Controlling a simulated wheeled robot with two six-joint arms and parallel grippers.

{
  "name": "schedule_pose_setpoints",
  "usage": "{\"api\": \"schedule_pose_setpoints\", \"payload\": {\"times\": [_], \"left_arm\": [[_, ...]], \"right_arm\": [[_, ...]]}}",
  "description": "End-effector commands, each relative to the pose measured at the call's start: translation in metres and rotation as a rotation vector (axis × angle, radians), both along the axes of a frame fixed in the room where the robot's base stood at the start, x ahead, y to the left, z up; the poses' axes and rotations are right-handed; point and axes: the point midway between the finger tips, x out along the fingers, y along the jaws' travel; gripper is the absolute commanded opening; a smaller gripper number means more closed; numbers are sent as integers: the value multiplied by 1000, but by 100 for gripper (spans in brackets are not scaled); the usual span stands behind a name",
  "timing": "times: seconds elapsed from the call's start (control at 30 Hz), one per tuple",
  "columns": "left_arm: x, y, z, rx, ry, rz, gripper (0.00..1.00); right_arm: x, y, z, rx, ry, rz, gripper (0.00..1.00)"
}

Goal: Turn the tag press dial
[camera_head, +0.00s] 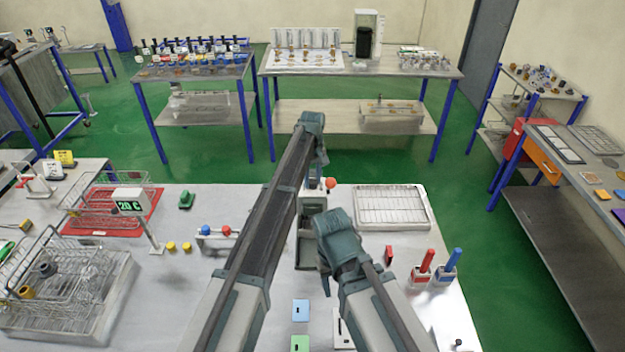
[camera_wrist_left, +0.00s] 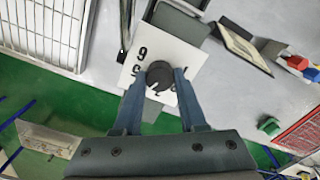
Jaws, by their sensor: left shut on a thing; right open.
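The tag press dial is a dark round knob (camera_wrist_left: 159,74) with a light pointer mark, on a white plate (camera_wrist_left: 142,56) with black numerals, in the left wrist view. A 9 is readable; other numerals are partly hidden by the fingers. My left gripper (camera_wrist_left: 161,80) is shut on the knob, one finger on each side. In the head view my left gripper (camera_head: 318,158) is at the back of the grey press (camera_head: 306,246), and the dial is hidden there. My right gripper (camera_head: 325,284) is open and low beside the press, its fingers mostly hidden.
A red-balled lever (camera_head: 330,184) stands beside the press. A white rack tray (camera_head: 392,207) lies to the right, with red and blue handled tools (camera_head: 423,268) in front of it. Green floor lies behind the table.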

Motion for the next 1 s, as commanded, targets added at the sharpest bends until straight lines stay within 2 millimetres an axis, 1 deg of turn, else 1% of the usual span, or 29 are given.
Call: {"api": "schedule_pose_setpoints", "payload": {"times": [0.13, 0.17, 0.3, 0.33, 0.6, 0.73, 0.87, 1.0], "left_arm": [[0, 0, 0, 0, 0, -1, 0], [0, 0, 0, 0, 0, -1, 43], [0, 0, 0, 0, 0, -1, 68], [0, 0, 0, 0, 0, -1, 71], [0, 0, 0, 0, 0, -1, 71], [0, 0, 3, 0, 0, -1, 71], [0, 0, 12, 0, 0, -1, 71], [0, 0, 26, 0, 0, -1, 71]], "right_arm": [[0, 0, 0, 0, 0, 0, 50], [0, 0, 0, 0, 0, 0, 50], [0, 0, 0, 0, 0, 0, 50], [0, 0, 0, 0, 0, 0, 50], [0, 0, 0, 0, 0, 0, 50], [0, 0, 3, 0, 0, 0, 50], [0, 0, 11, 0, 0, 1, 50], [0, 0, 27, 0, 1, 2, 50]]}}
